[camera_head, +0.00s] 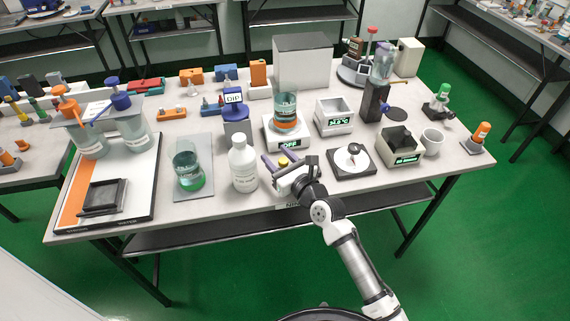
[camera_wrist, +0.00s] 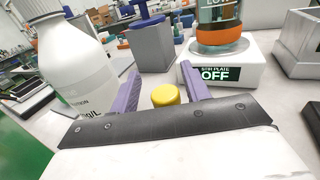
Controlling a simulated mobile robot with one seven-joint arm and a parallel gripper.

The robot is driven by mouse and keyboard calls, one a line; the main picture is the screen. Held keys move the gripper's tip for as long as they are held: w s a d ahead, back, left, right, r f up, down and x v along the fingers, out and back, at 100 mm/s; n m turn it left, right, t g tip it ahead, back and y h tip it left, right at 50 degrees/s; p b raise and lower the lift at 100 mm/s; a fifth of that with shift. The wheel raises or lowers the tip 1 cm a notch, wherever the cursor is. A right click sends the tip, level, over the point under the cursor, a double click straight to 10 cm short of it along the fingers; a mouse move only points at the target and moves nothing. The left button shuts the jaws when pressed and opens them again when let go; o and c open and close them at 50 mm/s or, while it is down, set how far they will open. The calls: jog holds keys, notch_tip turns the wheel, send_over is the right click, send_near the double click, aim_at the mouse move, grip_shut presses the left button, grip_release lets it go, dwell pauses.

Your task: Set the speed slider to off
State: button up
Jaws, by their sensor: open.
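A white stir plate (camera_head: 287,138) stands near the middle of the bench, its front display reading OFF. It also shows in the wrist view (camera_wrist: 250,76), and a beaker (camera_head: 285,107) with an orange band stands on it. A yellow round knob (camera_wrist: 165,95) sits in front of the plate; it also shows in the head view (camera_head: 283,161). I cannot tell whether it is the speed slider; no slider track is visible. My gripper (camera_head: 278,158) is open. Its purple fingers (camera_wrist: 160,82) are on either side of the knob, apart from it in the picture; their depth relative to it is unclear.
A white bottle (camera_head: 243,166) stands close to the left of my gripper. A dial device (camera_head: 351,161) on a dark base lies to its right. A blue-topped grey block (camera_head: 237,125) stands behind. The bench is crowded, with little free room around the gripper.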

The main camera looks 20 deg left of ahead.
jog(key=b+v, duration=0.4)
jog(key=v, duration=0.9)
jog(key=shift+s+d+b, duration=0.2)
jog(key=shift+s+b, duration=0.05)
jog(key=shift+b, duration=0.1)
jog(key=shift+f, duration=0.1)
